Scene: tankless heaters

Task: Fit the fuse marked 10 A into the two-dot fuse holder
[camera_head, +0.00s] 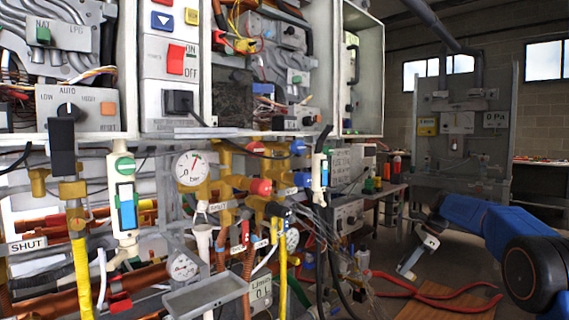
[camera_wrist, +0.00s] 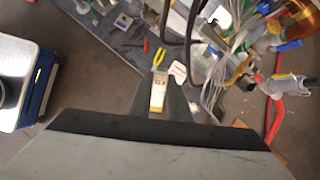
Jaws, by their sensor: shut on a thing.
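My gripper (camera_wrist: 158,80) is at the middle of the wrist view, below the cables and the bench edge. It is shut on a small pale piece with an orange-brown marking (camera_wrist: 158,92), which looks like a fuse; its rating is too small to read. In the head view my blue arm comes in from the right, and its grey end (camera_head: 412,258) points down and left, apart from the heater panel. The held piece cannot be made out there. I cannot pick out the two-dot fuse holder in either view.
The heater panel with brass valves, a pressure gauge (camera_head: 193,168) and hanging cables fills the left of the head view. Red hoses (camera_head: 440,290) lie low at the right. Yellow prongs (camera_wrist: 159,57) show beyond my gripper. A blue-and-white unit (camera_wrist: 28,80) stands at the left of the wrist view.

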